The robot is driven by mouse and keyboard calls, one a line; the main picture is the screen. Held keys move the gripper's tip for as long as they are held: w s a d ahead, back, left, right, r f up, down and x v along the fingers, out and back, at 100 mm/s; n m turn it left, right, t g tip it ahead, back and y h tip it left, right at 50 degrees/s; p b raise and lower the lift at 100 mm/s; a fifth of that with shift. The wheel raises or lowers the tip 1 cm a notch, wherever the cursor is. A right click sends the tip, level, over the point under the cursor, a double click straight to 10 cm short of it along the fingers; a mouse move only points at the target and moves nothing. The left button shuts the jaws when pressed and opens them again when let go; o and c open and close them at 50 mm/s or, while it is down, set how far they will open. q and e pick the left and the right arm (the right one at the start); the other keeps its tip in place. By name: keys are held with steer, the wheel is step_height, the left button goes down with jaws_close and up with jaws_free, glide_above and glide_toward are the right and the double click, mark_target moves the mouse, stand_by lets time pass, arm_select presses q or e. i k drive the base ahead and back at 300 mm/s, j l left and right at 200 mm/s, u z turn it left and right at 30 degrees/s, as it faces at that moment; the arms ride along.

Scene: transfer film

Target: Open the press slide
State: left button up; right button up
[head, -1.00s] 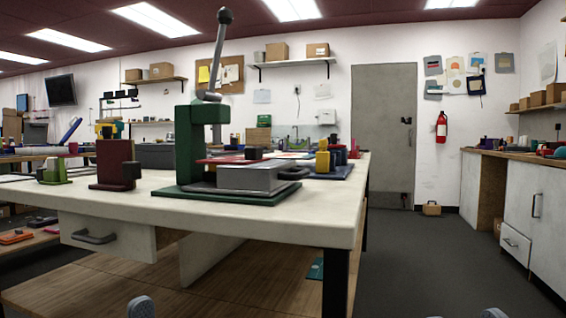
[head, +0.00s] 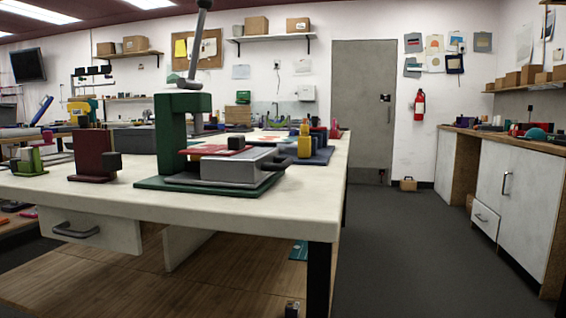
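The press stands on the white workbench (head: 245,215), left of the picture's middle. It has a green frame (head: 170,135), a dark green base plate (head: 150,183) and a grey lever (head: 200,45) that rises out of the top of the view. A grey box-like slide (head: 230,172) sits low in the press. A dark handle (head: 283,162) is at its right end. A red plate (head: 212,150) with a black block (head: 236,142) lies above the slide. How far the slide is out cannot be told. Neither gripper is in view.
A dark red block fixture (head: 94,152) and a green fixture (head: 28,162) stand left of the press. A blue tray (head: 318,155) with yellow parts is behind it to the right. A drawer (head: 95,231) hangs under the bench.

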mark_target(249, 169)
steer(key=l+u, duration=0.15)
steer(key=l, duration=1.45)
